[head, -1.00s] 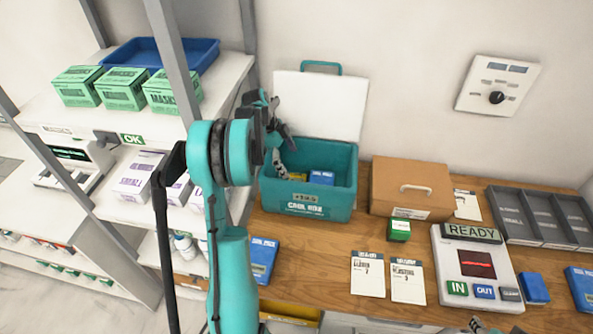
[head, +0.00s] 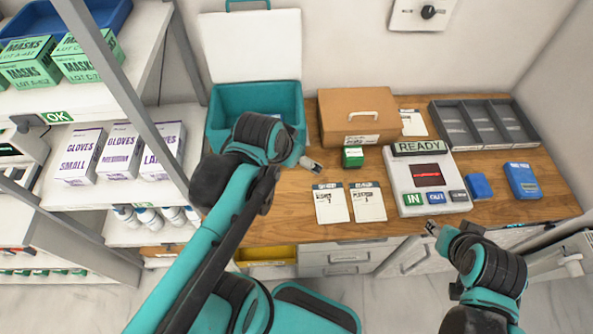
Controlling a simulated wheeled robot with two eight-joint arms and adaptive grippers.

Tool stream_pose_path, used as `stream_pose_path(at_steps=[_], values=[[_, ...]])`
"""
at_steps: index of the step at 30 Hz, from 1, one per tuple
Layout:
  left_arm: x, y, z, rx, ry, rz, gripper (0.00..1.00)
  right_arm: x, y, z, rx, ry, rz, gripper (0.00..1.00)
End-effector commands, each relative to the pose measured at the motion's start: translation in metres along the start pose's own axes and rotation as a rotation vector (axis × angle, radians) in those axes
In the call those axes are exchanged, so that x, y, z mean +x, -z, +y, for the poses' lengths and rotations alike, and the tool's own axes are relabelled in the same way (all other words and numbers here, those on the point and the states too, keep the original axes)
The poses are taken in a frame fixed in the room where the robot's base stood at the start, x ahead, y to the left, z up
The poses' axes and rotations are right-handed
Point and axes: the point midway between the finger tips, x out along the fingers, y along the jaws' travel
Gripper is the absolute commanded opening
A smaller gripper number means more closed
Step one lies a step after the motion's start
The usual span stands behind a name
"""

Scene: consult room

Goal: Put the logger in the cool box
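The teal cool box (head: 223,98) stands open at the back left of the wooden desk, its white lid (head: 250,45) raised against the wall. My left arm covers its front and much of its inside. I cannot tell for certain which thing is the logger; a small green box with a white label (head: 352,158) stands in front of the brown case. My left gripper (head: 313,166) is over the desk, right of the cool box and left of the green box; its fingers are too small to read. My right gripper (head: 432,228) is at the desk's front edge, below the white device.
A white device reading READY (head: 405,180), a small blue block (head: 479,186), a blue pack (head: 523,181) and a grey divided tray (head: 455,122) fill the right. Two cards (head: 331,204) lie front centre. The brown case (head: 345,105) stands behind. A shelf post (head: 125,85) rises left.

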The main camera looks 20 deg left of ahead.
Motion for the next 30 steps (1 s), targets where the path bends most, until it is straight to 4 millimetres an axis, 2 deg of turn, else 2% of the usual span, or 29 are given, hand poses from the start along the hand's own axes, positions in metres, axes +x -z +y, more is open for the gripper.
stream_pose_path(at_steps=[1,3,7,20,23,30], values=[[-0.001,-0.011,0.01,-0.027,0.001,0.024,1.0,0.0,0.0,0.0,0.0,0.0,0.0,0.4],[-0.002,-0.021,0.018,-0.071,0.004,0.053,1.0,0.0,0.0,0.0,0.0,0.0,0.0,0.4],[-0.001,-0.031,0.026,-0.122,0.005,0.086,1.0,0.0,0.0,0.0,0.0,0.0,0.0,0.4],[0.003,-0.035,0.028,-0.138,0.004,0.094,1.0,0.004,-0.003,0.0,0.0,0.0,0.0,0.4],[0.016,-0.043,0.029,-0.138,0.004,0.094,1.0,0.016,-0.011,0.0,0.0,0.0,0.0,0.4],[0.071,-0.074,0.034,-0.137,0.004,0.093,1.0,0.068,-0.048,0.0,0.0,0.0,0.0,0.4]])
